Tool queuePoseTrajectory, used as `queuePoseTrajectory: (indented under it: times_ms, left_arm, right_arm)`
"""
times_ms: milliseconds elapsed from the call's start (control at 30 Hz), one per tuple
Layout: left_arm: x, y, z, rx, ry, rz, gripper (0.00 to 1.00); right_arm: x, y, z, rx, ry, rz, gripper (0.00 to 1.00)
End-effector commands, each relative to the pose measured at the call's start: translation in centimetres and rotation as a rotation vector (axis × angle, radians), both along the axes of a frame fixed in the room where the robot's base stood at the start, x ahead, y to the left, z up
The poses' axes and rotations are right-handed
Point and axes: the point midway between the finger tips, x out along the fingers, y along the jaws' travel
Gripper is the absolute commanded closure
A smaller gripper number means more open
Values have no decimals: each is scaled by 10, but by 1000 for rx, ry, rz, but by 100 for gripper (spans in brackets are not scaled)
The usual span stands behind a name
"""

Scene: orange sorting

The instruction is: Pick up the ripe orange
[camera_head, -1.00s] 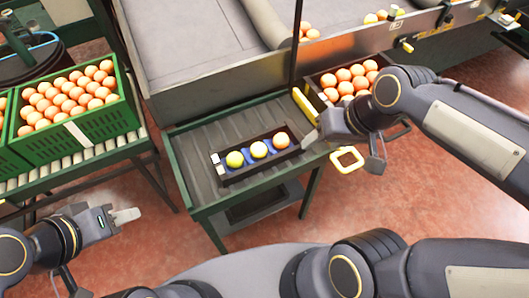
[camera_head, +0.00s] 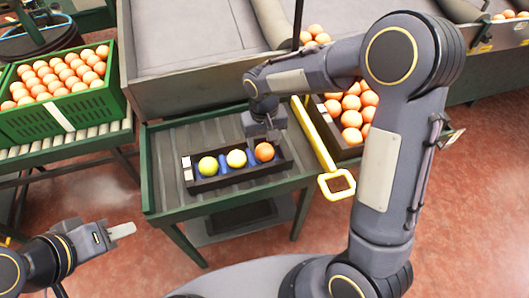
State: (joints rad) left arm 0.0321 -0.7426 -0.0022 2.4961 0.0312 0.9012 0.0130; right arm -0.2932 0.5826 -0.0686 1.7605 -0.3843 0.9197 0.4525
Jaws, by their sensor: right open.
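A black tray (camera_head: 241,184) on the green-framed roller table holds three fruits in a row. The left one is a yellow-green fruit (camera_head: 208,166), the middle one is a pale yellow fruit (camera_head: 236,158), and the right one is the ripe orange (camera_head: 264,152). My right gripper (camera_head: 268,138) is open, pointing down just above the ripe orange; its fingertips are small and partly unclear. I cannot tell whether they touch the fruit. My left gripper (camera_head: 124,230) is at the lower left, away from the tray, and its jaw opening is not clear.
A green crate (camera_head: 75,113) full of oranges stands on a roller stand at the left. A dark crate of oranges (camera_head: 350,118) is right of the table, with a yellow-handled bar (camera_head: 318,140) along its side. A grey conveyor (camera_head: 190,45) lies behind.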

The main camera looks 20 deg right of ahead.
Motion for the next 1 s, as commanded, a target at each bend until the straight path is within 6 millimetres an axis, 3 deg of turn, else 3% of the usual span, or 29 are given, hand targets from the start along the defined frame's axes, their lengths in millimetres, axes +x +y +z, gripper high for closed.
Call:
queuePoseTrajectory:
  times_ms: [100, 200, 467, 700, 1000]
  left_arm:
    - [0, 0, -4, 0, 0, 0, 64]
    - [0, 0, -6, 0, 0, 0, 64]
    - [0, 0, -6, 0, 0, 0, 64]
    - [0, 0, -6, 0, 0, 0, 64]
    - [0, 0, -5, 0, 0, 0, 64]
  right_arm:
    - [-2, -1, -21, -1, 5, 0, 45]
    - [-2, -1, -31, -1, 3, 0, 45]
    - [-2, -1, -33, 0, 0, -1, 45]
    - [-2, -1, -33, 0, 1, -1, 72]
    - [-1, -1, -31, 1, 0, 0, 74]
